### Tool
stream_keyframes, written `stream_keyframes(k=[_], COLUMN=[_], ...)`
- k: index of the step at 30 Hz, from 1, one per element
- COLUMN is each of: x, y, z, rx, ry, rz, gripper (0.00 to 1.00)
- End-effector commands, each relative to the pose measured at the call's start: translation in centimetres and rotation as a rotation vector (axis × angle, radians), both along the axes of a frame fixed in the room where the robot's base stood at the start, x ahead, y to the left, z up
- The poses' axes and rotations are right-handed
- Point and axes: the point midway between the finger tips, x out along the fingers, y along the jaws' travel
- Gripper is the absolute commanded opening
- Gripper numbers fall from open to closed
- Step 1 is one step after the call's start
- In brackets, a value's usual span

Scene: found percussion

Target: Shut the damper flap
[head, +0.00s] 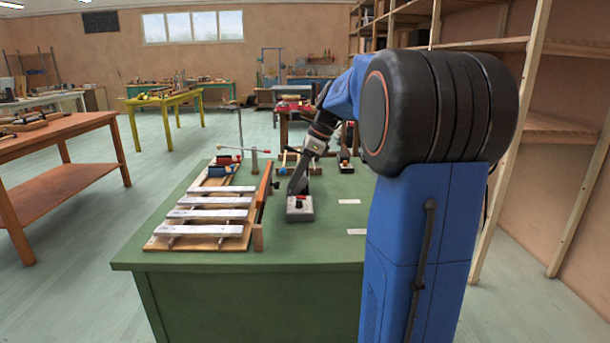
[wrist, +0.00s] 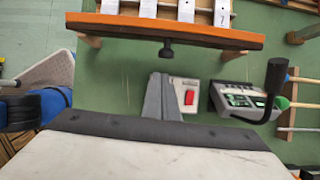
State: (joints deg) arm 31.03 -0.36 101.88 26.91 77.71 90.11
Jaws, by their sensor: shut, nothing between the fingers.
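The damper flap looks to be the orange-edged wooden board (head: 264,186) along the right side of the metal-bar instrument (head: 205,230). It stands up from the instrument in the head view, so it appears open. In the wrist view the flap (wrist: 120,27) runs across the top, with a dark knob (wrist: 167,52) on its near side. My gripper (head: 297,188) is shut and empty, pointing down to the right of the flap. Its fingers also show in the wrist view (wrist: 160,97), apart from the flap and the knob.
A small grey box with a red switch (head: 299,209) is just below my fingertips; whether they touch it is unclear. A grey panel box (wrist: 240,101) and a black bent handle (wrist: 272,92) are to its right in the wrist view. The green table (head: 310,252) is clear in front.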

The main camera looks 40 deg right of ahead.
Motion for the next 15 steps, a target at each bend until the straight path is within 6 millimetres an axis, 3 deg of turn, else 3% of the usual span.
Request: stream_keyframes(k=[6, 15], x=[1.0, 1.1], y=[1.3, 1.4], z=[0.4, 0.4], rx=[0.000, 0.000], ry=[0.000, 0.000], rz=[0.000, -0.001], gripper=[0.00, 0.00])
